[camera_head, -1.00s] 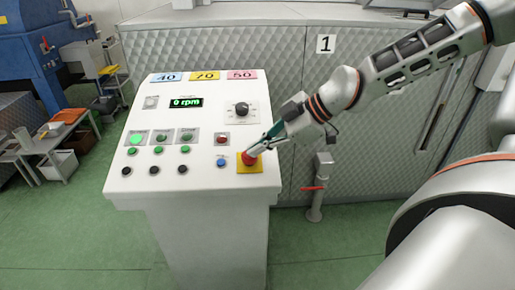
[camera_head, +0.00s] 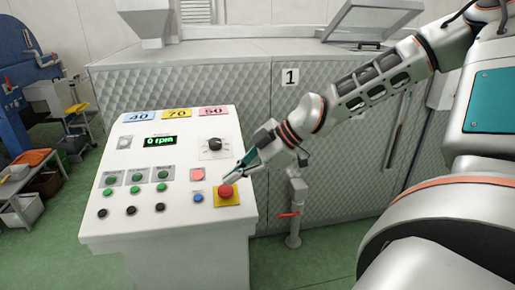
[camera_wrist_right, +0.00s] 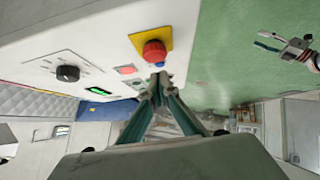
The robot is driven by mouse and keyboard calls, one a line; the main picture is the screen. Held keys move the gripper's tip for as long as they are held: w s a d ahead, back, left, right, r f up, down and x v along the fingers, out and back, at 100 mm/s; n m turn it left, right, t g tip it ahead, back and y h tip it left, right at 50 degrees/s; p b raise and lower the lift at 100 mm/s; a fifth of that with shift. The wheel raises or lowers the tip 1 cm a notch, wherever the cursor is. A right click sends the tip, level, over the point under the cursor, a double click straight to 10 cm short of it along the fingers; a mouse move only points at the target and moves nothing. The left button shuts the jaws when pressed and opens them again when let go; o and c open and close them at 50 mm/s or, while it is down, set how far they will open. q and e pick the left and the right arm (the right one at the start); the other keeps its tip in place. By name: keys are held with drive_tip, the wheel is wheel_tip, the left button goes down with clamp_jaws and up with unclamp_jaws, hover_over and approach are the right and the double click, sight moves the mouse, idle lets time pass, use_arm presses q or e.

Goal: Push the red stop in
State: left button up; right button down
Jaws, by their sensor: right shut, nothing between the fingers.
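The red stop (camera_head: 226,191) is a round red mushroom button on a yellow plate (camera_head: 222,203) at the right front of the sloping white console. It also shows in the right wrist view (camera_wrist_right: 154,50). My right gripper (camera_head: 230,179) is shut and empty, its fingertips right at the stop's head. In the right wrist view its tips (camera_wrist_right: 160,77) lie just below the stop; I cannot tell whether they touch it. How deep the stop sits is hard to tell. My left gripper (camera_wrist_right: 262,40) shows small at the upper right of the wrist view, its fingers apart.
The console (camera_head: 105,222) carries a display (camera_head: 159,141) reading 0 rpm, a black knob (camera_head: 214,144), a lit red lamp (camera_head: 198,174), a blue button (camera_head: 198,198) and several green and black buttons. A standpipe (camera_head: 296,205) with a red handle stands to the right.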

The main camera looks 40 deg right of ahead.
use_arm(q)
drive_tip(key=shift+s+a+f, duration=0.2)
drive_tip(key=shift+s+a, duration=0.1)
drive_tip(key=shift+a, duration=0.15)
use_arm(e)
drive_tip(key=v, duration=1)
drive_tip(key=shift+r, duration=0.6)
drive_tip(key=shift+a, duration=0.1)
